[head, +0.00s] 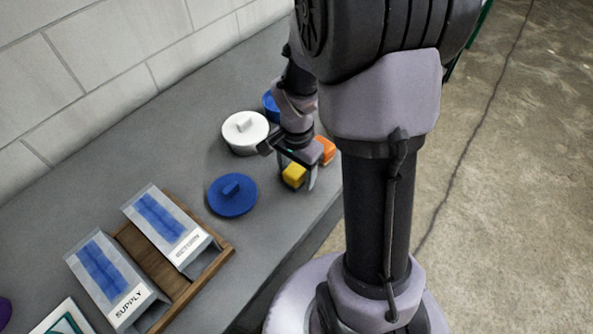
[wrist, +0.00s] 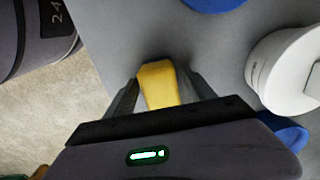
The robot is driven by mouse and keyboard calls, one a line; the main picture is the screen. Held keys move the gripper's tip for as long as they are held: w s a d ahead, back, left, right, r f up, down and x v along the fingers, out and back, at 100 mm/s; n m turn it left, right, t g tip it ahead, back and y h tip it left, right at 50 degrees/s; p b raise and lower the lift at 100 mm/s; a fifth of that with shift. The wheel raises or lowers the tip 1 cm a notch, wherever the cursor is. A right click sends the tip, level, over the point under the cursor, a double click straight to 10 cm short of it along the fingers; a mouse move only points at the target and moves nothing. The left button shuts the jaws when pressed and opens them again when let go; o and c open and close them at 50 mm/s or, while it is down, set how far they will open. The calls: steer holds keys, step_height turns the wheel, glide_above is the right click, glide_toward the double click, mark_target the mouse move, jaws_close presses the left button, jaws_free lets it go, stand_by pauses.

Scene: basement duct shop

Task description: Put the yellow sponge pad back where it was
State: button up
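The yellow sponge pad (head: 293,175) is at my gripper (head: 298,176), near the front edge of the grey bench. In the wrist view the yellow sponge pad (wrist: 158,84) sits between the two dark fingers of my gripper (wrist: 160,92), which appear to press on its sides. Whether the pad rests on the bench or hangs just above it, I cannot tell. The wooden tray (head: 222,257) at the lower left holds two clear-sided bins with blue contents, the SUPPLY bin (head: 112,277) and the RETURN bin (head: 168,228).
A blue round lid (head: 232,195) lies left of my gripper. A white lidded pot (head: 245,132) and a partly hidden blue object (head: 270,106) stand behind. An orange block (head: 325,150) is close on the right. The bench between the blue lid and the wall is clear.

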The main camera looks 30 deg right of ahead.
mark_target(297, 168)
step_height(297, 168, up, 12)
steer(key=p, duration=0.5)
steer(key=shift+f, duration=0.2)
steer(key=s+a+r+n+t+y, duration=0.2)
steer(key=s+a+r+n+t, duration=0.3)
steer(key=s+a+r+n, duration=0.4)
steer(key=s+a+r, duration=0.2)
steer(key=a+r, duration=0.3)
steer(key=shift+s+a+r+n+t, duration=0.15)
steer(key=shift+a+n+t, duration=0.15)
steer(key=shift+t, duration=0.1)
step_height(297, 168, down, 3)
steer(key=b, duration=0.2)
steer(key=shift+r+b, duration=0.1)
steer(key=shift+b, duration=0.2)
